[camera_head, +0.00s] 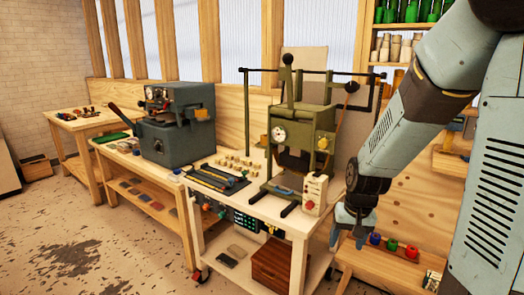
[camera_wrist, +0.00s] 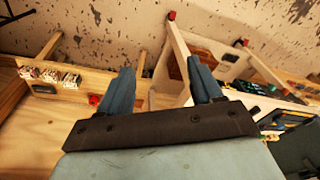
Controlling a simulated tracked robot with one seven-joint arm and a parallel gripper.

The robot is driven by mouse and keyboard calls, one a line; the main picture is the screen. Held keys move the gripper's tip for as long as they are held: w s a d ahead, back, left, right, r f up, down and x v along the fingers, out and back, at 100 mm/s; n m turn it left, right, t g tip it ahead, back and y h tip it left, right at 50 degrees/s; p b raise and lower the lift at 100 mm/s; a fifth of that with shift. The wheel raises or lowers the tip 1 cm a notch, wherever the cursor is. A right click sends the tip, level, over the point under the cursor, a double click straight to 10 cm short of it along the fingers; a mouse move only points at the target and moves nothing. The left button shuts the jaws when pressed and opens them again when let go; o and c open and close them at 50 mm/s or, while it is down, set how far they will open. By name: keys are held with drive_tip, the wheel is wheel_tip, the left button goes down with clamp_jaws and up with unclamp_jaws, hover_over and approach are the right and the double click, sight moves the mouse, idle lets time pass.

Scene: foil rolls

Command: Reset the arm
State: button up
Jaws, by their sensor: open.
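My gripper (camera_head: 352,232) hangs at the right in the head view, pointing down beside the right end of the table with the green press. My arm (camera_head: 400,125) comes down to it from the upper right. In the wrist view, the two blue-grey fingers of my gripper (camera_wrist: 161,88) stand apart with nothing between them. Floor and the table's edge show beyond them.
The green press (camera_head: 298,135) stands on a wheeled table (camera_head: 240,207), with a control box (camera_head: 315,193) at its right. A blue-grey machine (camera_head: 172,125) stands farther left. A low wooden shelf (camera_head: 385,265) with coloured spools is close to my gripper. The floor (camera_head: 90,235) at left is mostly clear.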

drive_tip(key=s+r+t, duration=0.2)
drive_tip(key=s+r, duration=0.5)
drive_tip(key=r, duration=0.3)
drive_tip(key=s+r+n+t, duration=0.1)
drive_tip(key=s+r+t, duration=0.1)
drive_tip(key=s+r, duration=0.5)
wheel_tip(320, 180, up, 4)
drive_tip(key=shift+s+d+f+h, duration=0.1)
drive_tip(key=shift+s+d+h, duration=0.2)
drive_tip(key=shift+d, duration=0.1)
